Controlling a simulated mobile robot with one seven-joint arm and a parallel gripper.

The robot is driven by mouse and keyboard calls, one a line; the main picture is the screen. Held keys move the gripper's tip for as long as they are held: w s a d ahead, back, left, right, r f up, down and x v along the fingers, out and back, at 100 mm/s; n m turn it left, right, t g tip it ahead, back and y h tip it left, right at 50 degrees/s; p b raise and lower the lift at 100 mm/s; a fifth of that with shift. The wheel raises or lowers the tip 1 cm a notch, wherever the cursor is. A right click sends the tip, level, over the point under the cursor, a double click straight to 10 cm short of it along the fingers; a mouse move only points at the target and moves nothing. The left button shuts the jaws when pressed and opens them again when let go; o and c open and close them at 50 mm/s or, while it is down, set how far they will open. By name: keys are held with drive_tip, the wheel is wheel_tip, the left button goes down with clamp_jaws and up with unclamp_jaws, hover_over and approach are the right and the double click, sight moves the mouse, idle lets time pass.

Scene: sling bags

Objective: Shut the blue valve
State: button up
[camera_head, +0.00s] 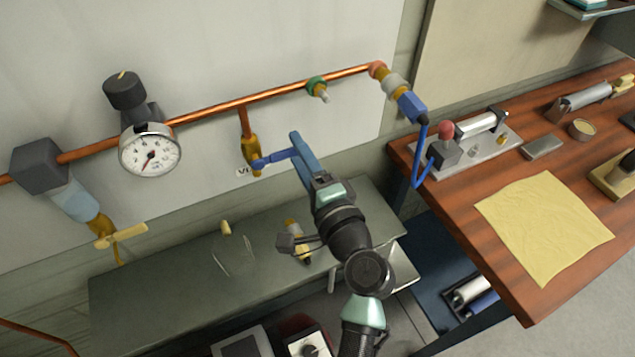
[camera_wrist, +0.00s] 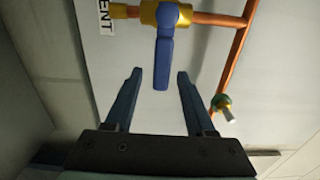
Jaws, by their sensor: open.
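The blue valve (camera_head: 273,159) is a brass body with a blue lever on the short copper branch below the main pipe, beside a partly hidden label. Its lever lies crosswise to that branch and points right, towards my gripper (camera_head: 297,143). In the wrist view the blue lever (camera_wrist: 164,60) hangs down from the brass body at the top. My gripper (camera_wrist: 160,74) is open, with the lever's free end appearing between its two fingertips. I cannot tell whether either finger touches it. In the head view one finger hides most of the other.
A pressure gauge (camera_head: 150,150) and a yellow-handled valve (camera_head: 118,236) are on the left of the copper pipe (camera_head: 210,113). A green fitting (camera_head: 316,86) sits to the right. A grey shelf (camera_head: 160,280) lies below. A wooden bench (camera_head: 480,230) stands at right.

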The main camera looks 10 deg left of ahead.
drive_tip(key=b+v, duration=0.1)
drive_tip(key=v, duration=0.7)
drive_tip(key=shift+s, duration=0.2)
drive_tip(key=shift+d, duration=0.15)
drive_tip(key=w+r+n+t+h+p, duration=0.15)
drive_tip(key=r+n, duration=0.25)
drive_tip(key=r, duration=0.7)
drive_tip(key=w+r+n+t+h, duration=0.2)
drive_tip(key=w+r+n+t, duration=0.15)
drive_tip(key=r, duration=0.75)
drive_tip(key=s+d+r+n+t+h, duration=0.2)
drive_tip(key=s+r, duration=0.4)
drive_tip(key=r, duration=0.6)
drive_tip(key=s+d+r+n+t+h, duration=0.2)
drive_tip(key=s+r+t+h, duration=0.2)
drive_tip(key=r, duration=0.9)
drive_tip(key=shift+s+d+r+t+p, duration=0.2)
drive_tip(key=shift+s+t+p, duration=0.15)
drive_tip(key=shift+s+t, duration=0.6)
drive_tip(key=shift+s+g+h, duration=0.25)
